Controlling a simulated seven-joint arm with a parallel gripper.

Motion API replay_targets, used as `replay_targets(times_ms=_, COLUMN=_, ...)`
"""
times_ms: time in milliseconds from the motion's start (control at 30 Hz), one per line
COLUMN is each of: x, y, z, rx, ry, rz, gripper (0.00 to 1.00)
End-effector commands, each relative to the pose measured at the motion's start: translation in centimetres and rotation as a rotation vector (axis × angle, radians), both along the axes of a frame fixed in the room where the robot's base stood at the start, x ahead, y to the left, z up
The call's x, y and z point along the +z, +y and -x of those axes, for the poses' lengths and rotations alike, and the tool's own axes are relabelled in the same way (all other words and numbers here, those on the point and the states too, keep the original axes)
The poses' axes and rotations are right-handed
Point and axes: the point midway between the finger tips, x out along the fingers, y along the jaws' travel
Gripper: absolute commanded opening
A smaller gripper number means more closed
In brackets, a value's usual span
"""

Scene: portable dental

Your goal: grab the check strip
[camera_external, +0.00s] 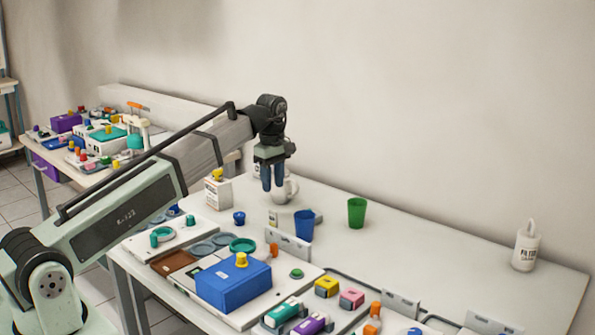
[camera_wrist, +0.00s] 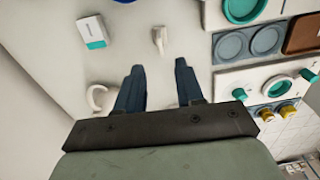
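I cannot tell for sure which thing is the check strip. A small flat white piece with a teal end (camera_wrist: 92,32) lies on the white table, at the upper left of the wrist view; it has small print on it and could be the strip. In the external view it is hard to make out behind the blue cup (camera_external: 304,226). My gripper (camera_external: 273,178) points down above the table, in front of the white mug (camera_external: 291,188). In the wrist view my gripper (camera_wrist: 158,80) has its two dark blue fingers apart with nothing between them.
A small white upright piece (camera_wrist: 160,40) stands ahead of the fingers. A green cup (camera_external: 357,213), a white bottle (camera_external: 526,246) and a white box (camera_external: 217,192) stand on the table. A blue box (camera_external: 233,283) and trays crowd the front.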

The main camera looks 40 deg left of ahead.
Motion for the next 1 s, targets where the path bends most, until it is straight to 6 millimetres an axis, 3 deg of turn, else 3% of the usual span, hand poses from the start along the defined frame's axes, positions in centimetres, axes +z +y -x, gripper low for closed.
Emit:
replay_targets(times_ms=400, x=-5.9, y=0.0, z=0.0, rx=-0.001, ry=0.0, rz=-0.002, gripper=0.37)
replay_targets(times_ms=767, x=-7.4, y=0.0, z=0.0, rx=-0.001, ry=-0.001, rz=-0.002, gripper=0.37)
replay_targets(times_ms=1000, x=-9.7, y=0.2, z=0.1, rx=0.0, ry=0.0, rz=-0.002, gripper=0.37)
